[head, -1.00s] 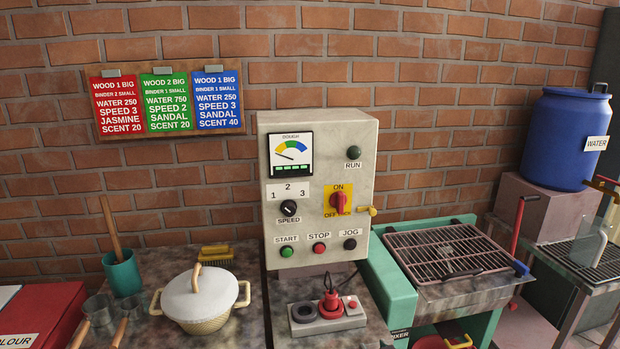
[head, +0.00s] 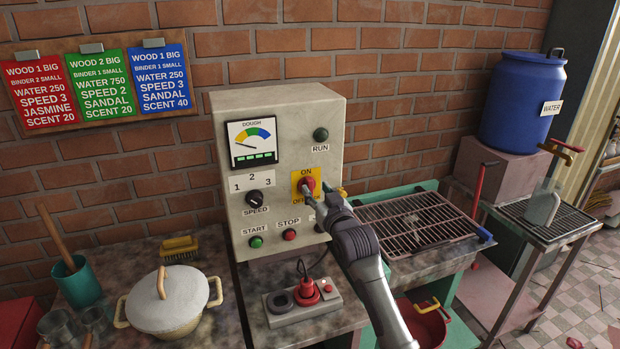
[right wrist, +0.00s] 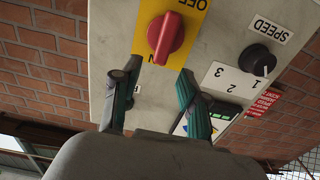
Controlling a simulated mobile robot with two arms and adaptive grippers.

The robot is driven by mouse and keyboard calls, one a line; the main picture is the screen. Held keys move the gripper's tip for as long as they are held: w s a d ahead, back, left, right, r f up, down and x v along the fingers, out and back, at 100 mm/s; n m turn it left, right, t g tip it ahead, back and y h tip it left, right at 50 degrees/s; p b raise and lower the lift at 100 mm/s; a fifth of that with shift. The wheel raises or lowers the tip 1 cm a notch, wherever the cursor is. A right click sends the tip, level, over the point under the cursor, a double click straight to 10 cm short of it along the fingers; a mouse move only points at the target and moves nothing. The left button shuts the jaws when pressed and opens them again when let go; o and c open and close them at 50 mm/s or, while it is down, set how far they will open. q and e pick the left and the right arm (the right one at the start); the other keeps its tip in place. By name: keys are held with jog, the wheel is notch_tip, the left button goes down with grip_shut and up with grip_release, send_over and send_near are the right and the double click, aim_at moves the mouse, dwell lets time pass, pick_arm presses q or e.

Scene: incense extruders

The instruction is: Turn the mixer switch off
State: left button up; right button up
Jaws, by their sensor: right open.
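The mixer switch is a red rotary knob (head: 307,184) on a yellow ON/OFF plate, on the front of the pale control box (head: 285,115). In the right wrist view the picture is upside down and the knob (right wrist: 166,38) stands close to upright on its plate, with a slight tilt. My right gripper (head: 325,200) is at the right of the knob in the head view. In the right wrist view its two fingers (right wrist: 158,74) are spread apart and empty, just below the knob, with no clear contact. My left gripper is not in view.
The speed dial (head: 254,198), START button (head: 256,242) and STOP button (head: 289,235) sit left of and below the switch. A lidded pot (head: 166,302) and a red plug in a socket strip (head: 307,290) are on the counter. A grill rack (head: 415,222) is at right.

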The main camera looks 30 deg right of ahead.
aim_at(311, 182)
jog(key=shift+p+x, duration=0.45)
jog(key=shift+x, duration=2.05)
grip_shut()
